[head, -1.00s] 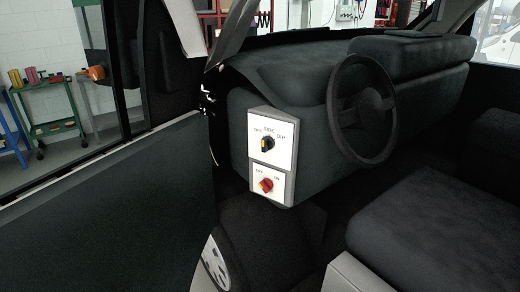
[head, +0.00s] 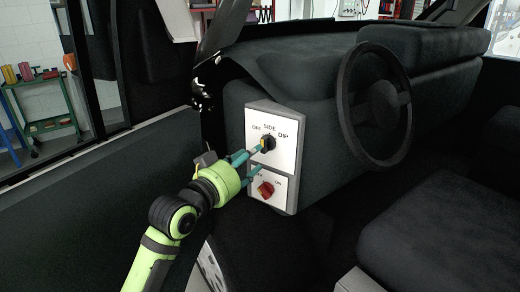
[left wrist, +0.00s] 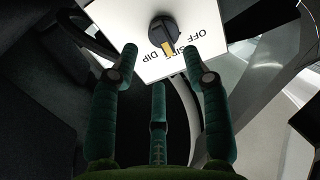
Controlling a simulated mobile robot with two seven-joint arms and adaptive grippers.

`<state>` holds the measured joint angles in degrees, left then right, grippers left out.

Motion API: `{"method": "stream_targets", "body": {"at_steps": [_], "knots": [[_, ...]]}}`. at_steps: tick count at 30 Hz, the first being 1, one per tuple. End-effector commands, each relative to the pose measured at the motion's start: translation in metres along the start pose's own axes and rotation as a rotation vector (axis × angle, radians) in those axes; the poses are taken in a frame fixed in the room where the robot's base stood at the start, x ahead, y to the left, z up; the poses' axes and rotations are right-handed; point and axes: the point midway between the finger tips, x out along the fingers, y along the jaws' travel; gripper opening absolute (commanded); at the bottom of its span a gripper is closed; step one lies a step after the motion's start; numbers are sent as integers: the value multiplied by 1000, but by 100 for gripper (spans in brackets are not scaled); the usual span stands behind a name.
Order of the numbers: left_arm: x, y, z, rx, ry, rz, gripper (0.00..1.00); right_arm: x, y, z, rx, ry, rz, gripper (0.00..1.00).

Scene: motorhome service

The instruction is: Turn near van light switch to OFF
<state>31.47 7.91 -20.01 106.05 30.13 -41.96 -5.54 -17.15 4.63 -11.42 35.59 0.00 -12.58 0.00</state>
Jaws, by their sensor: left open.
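The light switch is a black rotary knob with a yellow pointer (head: 268,144) on the upper white plate (head: 289,122), labelled OFF, SIDE and DIP. In the left wrist view the knob (left wrist: 163,32) lies ahead of the fingers, its labels upside down; the yellow pointer lies by the SIDE and DIP labels, and I cannot tell which exactly. My left gripper (head: 256,160) is open in front of the panel, with one fingertip overlapping the knob in the head view. Its spread fingers (left wrist: 158,75) hold nothing; I cannot tell whether they touch. My right gripper is out of view.
The steering wheel (head: 346,95) is to the right, the open door (head: 90,215) to the left, and the seat (head: 440,225) at lower right.

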Motion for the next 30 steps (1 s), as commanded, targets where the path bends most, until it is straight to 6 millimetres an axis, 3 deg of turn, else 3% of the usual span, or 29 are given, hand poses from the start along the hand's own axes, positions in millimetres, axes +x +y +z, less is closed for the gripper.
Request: {"method": "stream_targets", "body": {"at_steps": [9,22,23,26,30], "knots": [[43,0,-1,0,-1,-1,48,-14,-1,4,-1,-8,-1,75],[53,0,1,0,-1,-1,48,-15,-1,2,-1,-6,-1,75],[53,0,1,0,-1,-1,44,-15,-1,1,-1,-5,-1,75],[53,0,1,0,-1,-1,4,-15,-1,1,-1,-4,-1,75],[53,0,1,0,-1,-2,0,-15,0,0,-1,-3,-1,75]]}}
